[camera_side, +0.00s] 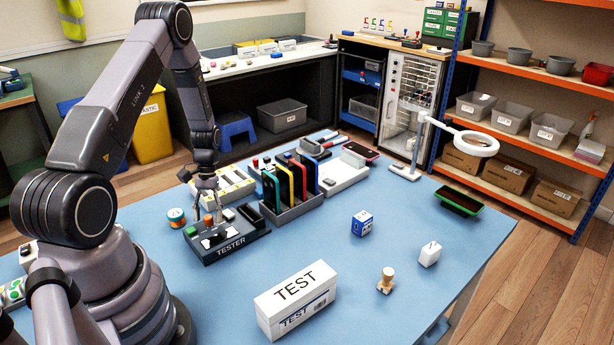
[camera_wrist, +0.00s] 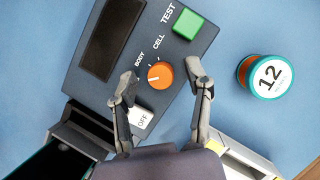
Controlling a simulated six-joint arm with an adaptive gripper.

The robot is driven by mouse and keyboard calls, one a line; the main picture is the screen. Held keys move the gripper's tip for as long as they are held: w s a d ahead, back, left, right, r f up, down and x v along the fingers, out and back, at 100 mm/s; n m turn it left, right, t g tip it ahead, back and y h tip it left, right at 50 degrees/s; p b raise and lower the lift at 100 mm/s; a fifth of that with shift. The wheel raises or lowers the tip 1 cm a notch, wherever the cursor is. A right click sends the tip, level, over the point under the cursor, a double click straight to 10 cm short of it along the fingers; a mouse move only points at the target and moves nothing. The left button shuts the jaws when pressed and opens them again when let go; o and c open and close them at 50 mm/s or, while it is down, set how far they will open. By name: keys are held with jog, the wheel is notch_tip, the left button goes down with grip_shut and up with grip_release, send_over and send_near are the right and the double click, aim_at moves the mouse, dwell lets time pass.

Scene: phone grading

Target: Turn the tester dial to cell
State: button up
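The tester (camera_side: 250,233) is a dark grey box lying on the blue table, labelled TESTER in the side view. Its orange dial (camera_wrist: 160,75) shows in the wrist view beside the printed words BODY and CELL. A small pale mark shows on the dial's left part; I cannot tell for sure which word it points at. My gripper (camera_wrist: 163,84) is open, with one finger on each side of the dial and visible gaps between. In the side view my gripper (camera_side: 207,200) is above the orange dial (camera_side: 208,220), pointing down.
On the tester are a green block (camera_wrist: 187,24), a white OFF piece (camera_wrist: 141,118) and a dark panel (camera_wrist: 112,38). A round tin marked 12 (camera_wrist: 268,76) stands beside it. A rack of phones (camera_side: 290,213) is close behind.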

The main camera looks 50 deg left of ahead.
grip_shut()
jog(key=shift+m, duration=0.4)
jog(key=m, duration=0.2)
jog(key=m+g+y, duration=0.1)
jog(key=m, duration=0.1)
jog(key=shift+d+y, duration=0.1)
jog(key=shift+y, duration=0.2)
jog(key=m+y, duration=0.1)
jog(key=m, duration=0.3)
jog(key=shift+y, duration=0.3)
jog(key=m+y, duration=0.1)
jog(key=m, duration=0.4)
jog(key=shift+d+y, duration=0.1)
jog(key=shift+y, duration=0.3)
jog(key=shift+m+t+y, duration=0.4)
jog(key=shift+m+y, duration=0.3)
jog(key=shift+m, duration=1.2)
